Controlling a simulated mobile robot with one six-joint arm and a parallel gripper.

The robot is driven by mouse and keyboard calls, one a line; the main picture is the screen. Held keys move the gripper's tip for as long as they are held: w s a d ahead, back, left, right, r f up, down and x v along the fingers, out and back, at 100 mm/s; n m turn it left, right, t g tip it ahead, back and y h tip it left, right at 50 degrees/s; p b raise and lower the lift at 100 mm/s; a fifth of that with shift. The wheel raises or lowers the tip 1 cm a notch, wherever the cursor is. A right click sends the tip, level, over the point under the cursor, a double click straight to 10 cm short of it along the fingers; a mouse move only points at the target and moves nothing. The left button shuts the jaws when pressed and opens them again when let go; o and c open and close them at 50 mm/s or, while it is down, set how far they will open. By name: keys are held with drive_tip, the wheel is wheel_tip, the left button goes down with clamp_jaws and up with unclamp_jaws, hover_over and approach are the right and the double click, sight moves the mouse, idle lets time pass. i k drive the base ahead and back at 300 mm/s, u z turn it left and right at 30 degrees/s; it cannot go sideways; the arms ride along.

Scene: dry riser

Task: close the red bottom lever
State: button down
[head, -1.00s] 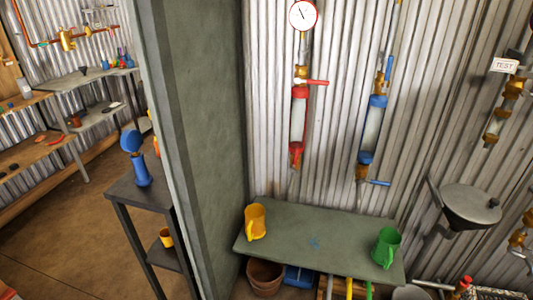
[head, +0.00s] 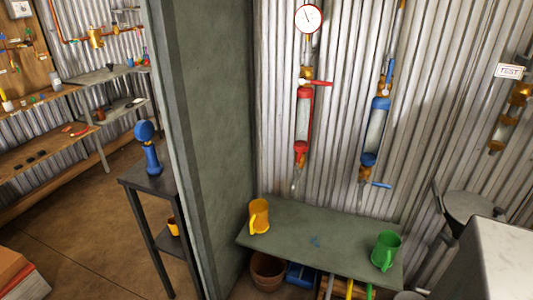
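The red-marked riser pipe (head: 303,120) stands on the corrugated wall, with a clear middle section between red collars. Its red top lever (head: 321,84) sticks out sideways to the right. The red bottom lever (head: 300,158) is small in view, at the brass fitting under the lower red collar. It seems to lie along the pipe, but its exact angle is hard to tell. My gripper is not in view.
A blue-marked pipe (head: 376,130) stands to the right, its blue bottom lever (head: 381,185) pointing sideways. Below is a green-grey bench (head: 330,235) with a yellow mug (head: 259,216) and a green mug (head: 386,250). A grey partition (head: 205,130) stands left. A gauge (head: 308,18) is above.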

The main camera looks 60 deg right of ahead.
sight(300, 154)
drive_tip(key=u, duration=0.6)
drive_tip(key=k, duration=1.5)
drive_tip(key=z, duration=0.45)
drive_tip(key=i, duration=0.4)
drive_tip(key=u, duration=0.05)
